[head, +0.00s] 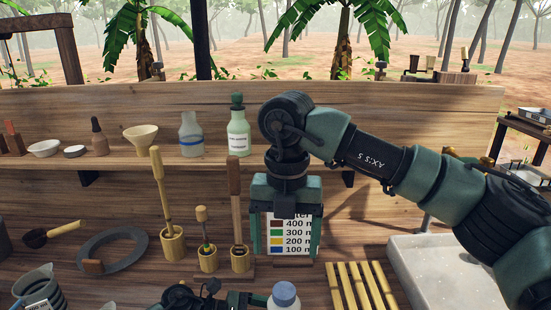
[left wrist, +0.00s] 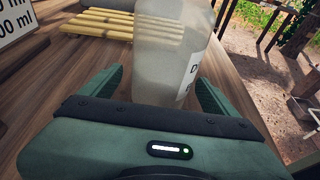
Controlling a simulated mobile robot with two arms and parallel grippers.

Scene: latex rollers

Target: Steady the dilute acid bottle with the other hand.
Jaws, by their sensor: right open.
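A pale, translucent bottle (left wrist: 168,50) stands upright in the left wrist view; its label shows only a "D" and part of another letter, which fits the dilute acid bottle. Its blue-grey cap (head: 285,293) shows at the bottom of the head view. My left gripper (left wrist: 160,90) has its fingers apart on either side of the bottle, with a gap at the left finger; contact on the right is unclear. The left arm (head: 205,298) is mostly cut off in the head view. My right gripper (head: 287,256) is open, pointing down in front of a measure card (head: 288,232).
Yellow slats (head: 361,287) lie right of the bottle, with a pale sink (head: 440,262) beyond. Wooden tools in holders (head: 172,240) stand at centre left. A green-capped bottle (head: 238,130) and a blue-banded bottle (head: 190,138) stand on the back shelf.

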